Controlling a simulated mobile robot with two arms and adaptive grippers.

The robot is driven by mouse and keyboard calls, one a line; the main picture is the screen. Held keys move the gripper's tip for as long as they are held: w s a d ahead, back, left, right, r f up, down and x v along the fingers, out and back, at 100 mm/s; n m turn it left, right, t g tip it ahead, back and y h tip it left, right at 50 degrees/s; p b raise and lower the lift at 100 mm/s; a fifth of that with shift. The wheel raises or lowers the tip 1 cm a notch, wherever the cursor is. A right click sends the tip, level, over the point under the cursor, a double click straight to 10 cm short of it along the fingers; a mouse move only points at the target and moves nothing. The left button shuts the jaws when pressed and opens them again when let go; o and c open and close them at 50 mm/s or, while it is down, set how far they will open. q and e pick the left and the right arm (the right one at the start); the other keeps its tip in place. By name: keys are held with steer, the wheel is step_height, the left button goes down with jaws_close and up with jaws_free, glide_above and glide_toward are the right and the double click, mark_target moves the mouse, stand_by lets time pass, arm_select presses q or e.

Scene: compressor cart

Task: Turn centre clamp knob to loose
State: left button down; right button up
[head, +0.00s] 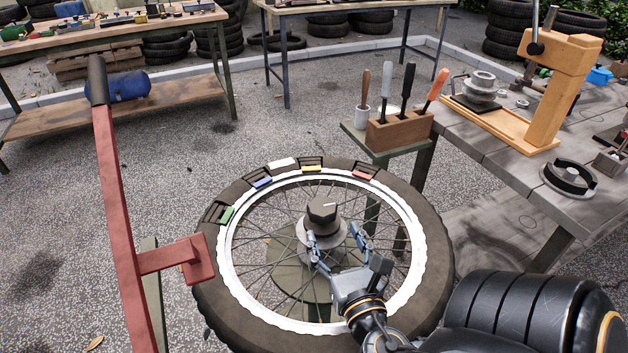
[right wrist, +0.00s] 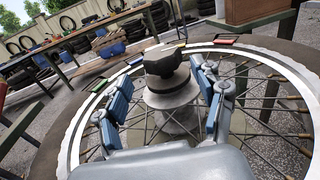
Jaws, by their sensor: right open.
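The centre clamp knob (head: 322,212) is dark and faceted, with a white line on its top. It sits on a grey round hub in the middle of a spoked wheel (head: 433,238) that lies flat. In the right wrist view the knob (right wrist: 163,60) stands just beyond my fingers, above the hub. My right gripper (head: 338,240) is open, its two blue-padded fingers spread on the near side of the hub. In the right wrist view my right gripper (right wrist: 162,95) has one finger on each side of the hub, below the knob. I cannot tell if they touch it. My left gripper is not in view.
Coloured tags, including a green one (head: 227,215), sit around the far tyre. A red lever arm (head: 120,215) rises left of the wheel. A wooden block with tools (head: 399,130) stands behind it. A workbench (head: 480,135) stands at the right.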

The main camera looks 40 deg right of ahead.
steer(key=x, duration=1.2)
steer(key=shift+w+d, duration=0.1)
steer(key=shift+w, duration=0.15)
steer(key=shift+c, duration=0.4)
steer(key=c, duration=0.9)
steer(key=shift+c, duration=0.5)
steer(key=shift+f, duration=0.1)
steer(key=shift+c, duration=0.5)
